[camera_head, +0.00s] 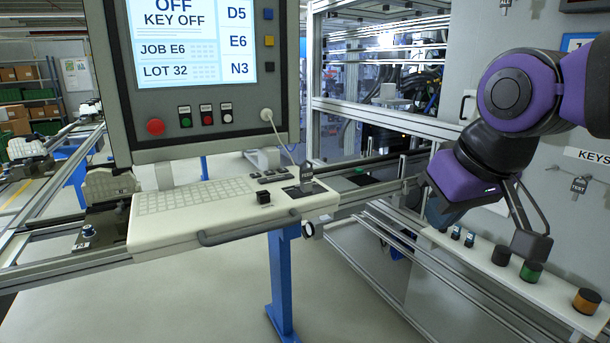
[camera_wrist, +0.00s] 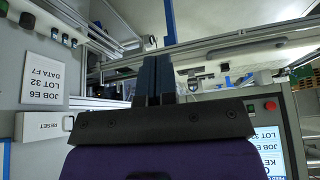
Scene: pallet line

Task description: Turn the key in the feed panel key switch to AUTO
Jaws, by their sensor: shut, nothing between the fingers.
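The feed panel's white console (camera_head: 215,208) stands left of centre in the head view. A dark key with a tag (camera_head: 306,177) stands upright on a black plate (camera_head: 305,190) at the console's right end; its lettering is too small to read. The screen (camera_head: 190,42) above shows OFF and KEY OFF. My gripper (camera_head: 437,215) is to the right of the console, apart from it, pointing down, its fingers partly hidden by my purple wrist. In the wrist view its blue fingers (camera_wrist: 155,75) are together and empty. The screen shows upside down there (camera_wrist: 268,150).
Another key tagged TEST (camera_head: 579,187) hangs under a KEYS label on the right wall. A white shelf with a green-topped knob (camera_head: 531,270) and an orange one (camera_head: 586,300) lies below my gripper. Metal rails (camera_head: 385,225) run between shelf and console. A white cable hangs near the key.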

